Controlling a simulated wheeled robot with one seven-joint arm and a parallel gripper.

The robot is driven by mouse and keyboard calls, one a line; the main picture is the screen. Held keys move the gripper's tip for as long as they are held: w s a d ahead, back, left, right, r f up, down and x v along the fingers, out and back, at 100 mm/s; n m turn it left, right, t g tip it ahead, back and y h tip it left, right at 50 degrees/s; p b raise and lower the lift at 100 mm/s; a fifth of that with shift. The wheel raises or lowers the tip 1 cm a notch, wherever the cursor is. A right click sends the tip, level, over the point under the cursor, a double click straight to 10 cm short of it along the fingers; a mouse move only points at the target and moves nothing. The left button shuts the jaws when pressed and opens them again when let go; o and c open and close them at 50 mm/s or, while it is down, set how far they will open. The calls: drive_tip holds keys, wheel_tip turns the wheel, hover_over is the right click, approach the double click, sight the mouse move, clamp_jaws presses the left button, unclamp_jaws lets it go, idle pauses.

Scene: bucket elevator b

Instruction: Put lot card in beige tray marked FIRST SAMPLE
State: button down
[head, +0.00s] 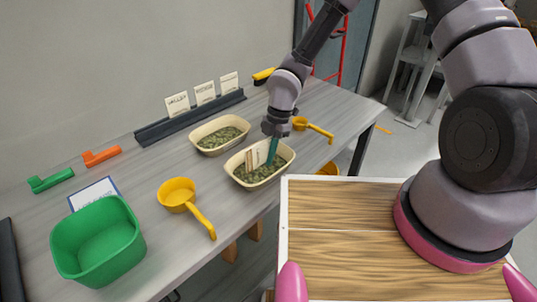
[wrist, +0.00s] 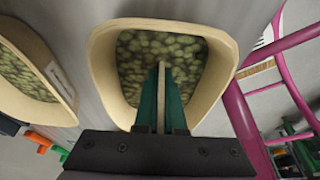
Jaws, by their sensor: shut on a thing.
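Two beige trays with green pellets stand on the grey bench: a farther one (head: 194,138) and a nearer one (head: 242,183). In the wrist view the nearer tray (wrist: 104,72) is directly under my gripper, and the other tray (wrist: 66,88) is at the left with a small pale label. I cannot read a FIRST SAMPLE marking on either. My gripper (head: 271,152), with teal fingers, points down into the nearer tray. It is shut on a pale card (wrist: 161,85), seen edge-on in the wrist view. The card's lower edge against the pellets is hard to judge.
A dark rack (head: 190,119) with several upright cards stands at the back. Yellow scoops (head: 177,192) (head: 312,127) lie on both sides of the trays. A green tub (head: 98,240), a green tool (head: 51,180) and an orange tool (head: 101,156) are at the left.

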drive_tip(key=c, duration=0.9)
unclamp_jaws()
drive_tip(key=shift+r, duration=3.55)
